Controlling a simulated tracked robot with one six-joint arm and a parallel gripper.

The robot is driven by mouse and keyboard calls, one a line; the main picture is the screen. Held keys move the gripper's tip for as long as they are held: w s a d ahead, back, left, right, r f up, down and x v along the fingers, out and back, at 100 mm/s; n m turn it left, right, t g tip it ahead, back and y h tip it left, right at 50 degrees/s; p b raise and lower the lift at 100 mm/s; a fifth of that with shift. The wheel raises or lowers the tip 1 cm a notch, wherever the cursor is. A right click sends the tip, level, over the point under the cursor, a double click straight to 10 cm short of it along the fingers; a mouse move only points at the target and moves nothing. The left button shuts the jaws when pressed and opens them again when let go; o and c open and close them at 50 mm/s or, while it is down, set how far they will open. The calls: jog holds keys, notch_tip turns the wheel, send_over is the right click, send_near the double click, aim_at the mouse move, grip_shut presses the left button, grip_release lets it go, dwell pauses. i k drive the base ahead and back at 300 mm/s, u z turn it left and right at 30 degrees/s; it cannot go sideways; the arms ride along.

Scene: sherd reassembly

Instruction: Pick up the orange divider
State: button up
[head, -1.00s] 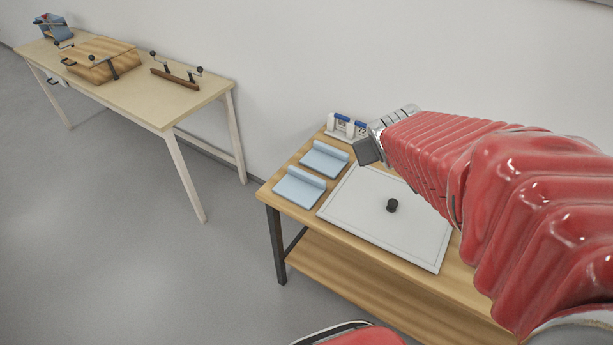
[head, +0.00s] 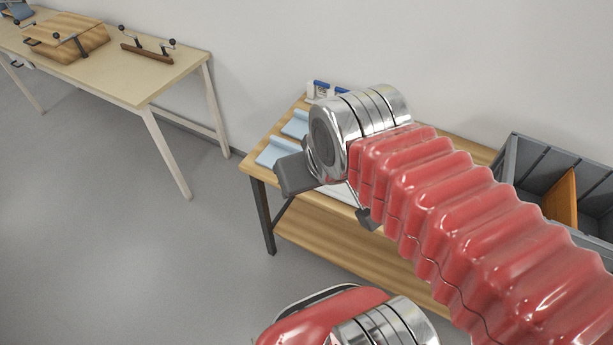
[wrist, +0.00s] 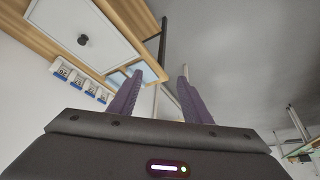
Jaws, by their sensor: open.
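The orange divider (head: 562,199) stands upright in a grey compartmented bin (head: 508,158) at the right edge of the head view. My arm's red sleeve partly covers the bin's near side. My gripper (wrist: 154,88) shows in the wrist view with its two purple fingers apart and nothing between them. The gripper is well away from the divider, and the divider does not show in the wrist view.
A wooden workbench (head: 330,258) along the wall bears the bin, light blue pads (head: 272,152) and a white board, which shows with a black knob in the wrist view (wrist: 70,22). A second table (head: 120,75) with a wooden box (head: 72,42) stands at the left.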

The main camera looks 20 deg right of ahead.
aim_at(558, 204)
jog(key=z, duration=0.35)
jog(key=k, duration=0.55)
jog(key=z, duration=1.1)
jog(key=k, duration=0.85)
jog(key=z, duration=0.85)
jog(key=i, duration=0.95)
jog(key=z, duration=0.45)
